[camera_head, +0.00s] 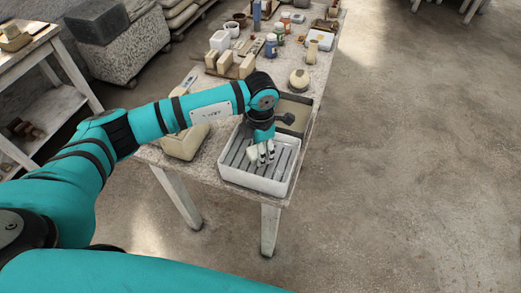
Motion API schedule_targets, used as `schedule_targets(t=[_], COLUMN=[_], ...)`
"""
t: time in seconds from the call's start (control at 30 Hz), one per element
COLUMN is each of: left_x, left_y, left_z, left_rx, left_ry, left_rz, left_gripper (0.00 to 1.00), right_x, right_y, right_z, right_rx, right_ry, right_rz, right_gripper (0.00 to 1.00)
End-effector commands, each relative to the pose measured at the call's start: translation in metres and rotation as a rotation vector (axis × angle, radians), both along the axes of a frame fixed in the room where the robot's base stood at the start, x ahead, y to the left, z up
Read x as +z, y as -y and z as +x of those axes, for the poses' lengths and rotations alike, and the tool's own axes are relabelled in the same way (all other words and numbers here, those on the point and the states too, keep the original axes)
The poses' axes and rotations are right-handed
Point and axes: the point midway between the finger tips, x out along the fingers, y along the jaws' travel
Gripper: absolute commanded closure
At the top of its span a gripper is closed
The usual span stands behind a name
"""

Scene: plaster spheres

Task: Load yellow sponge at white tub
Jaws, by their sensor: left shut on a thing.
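The white tub (284,185) stands at the near end of the table and has a slatted, striped floor. My left gripper (262,157) points down over the inside of the tub. It is shut on a small pale thing, mostly hidden by the fingers. I cannot make out whether this is the yellow sponge, and I cannot tell whether it touches the tub floor. No other clearly yellow sponge shows. My right gripper is out of view.
A large cream block (183,146) lies left of the tub, partly under my arm. A beige rounded object (299,79), cream blocks (226,65) and several jars stand farther back. The floor at right is clear.

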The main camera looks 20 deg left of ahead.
Motion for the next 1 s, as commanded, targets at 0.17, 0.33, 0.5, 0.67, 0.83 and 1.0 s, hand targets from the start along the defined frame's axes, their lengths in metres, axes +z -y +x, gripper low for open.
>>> schedule_targets(t=[0.17, 0.33, 0.5, 0.67, 0.83, 1.0], left_x=[0.018, 0.032, 0.046, 0.054, 0.054, 0.054], left_y=[0.000, 0.000, 0.000, 0.000, 0.000, 0.000], left_z=[0.001, 0.001, 0.001, 0.001, 0.001, 0.001], left_rx=[0.000, 0.002, 0.002, 0.001, 0.001, 0.001], left_ry=[0.004, 0.002, 0.002, 0.003, 0.002, 0.002], left_rz=[-0.001, -0.001, -0.001, 0.000, -0.001, -0.001], left_gripper=[0.80, 0.80, 0.80, 0.80, 0.80, 0.80], right_x=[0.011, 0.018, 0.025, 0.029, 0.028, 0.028], right_y=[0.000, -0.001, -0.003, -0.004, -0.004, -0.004], right_z=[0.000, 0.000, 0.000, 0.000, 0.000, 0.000], right_rx=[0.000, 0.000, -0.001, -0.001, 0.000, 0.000], right_ry=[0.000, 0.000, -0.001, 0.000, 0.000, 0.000], right_rz=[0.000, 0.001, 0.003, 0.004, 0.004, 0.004], right_gripper=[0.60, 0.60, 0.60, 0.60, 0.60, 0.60])
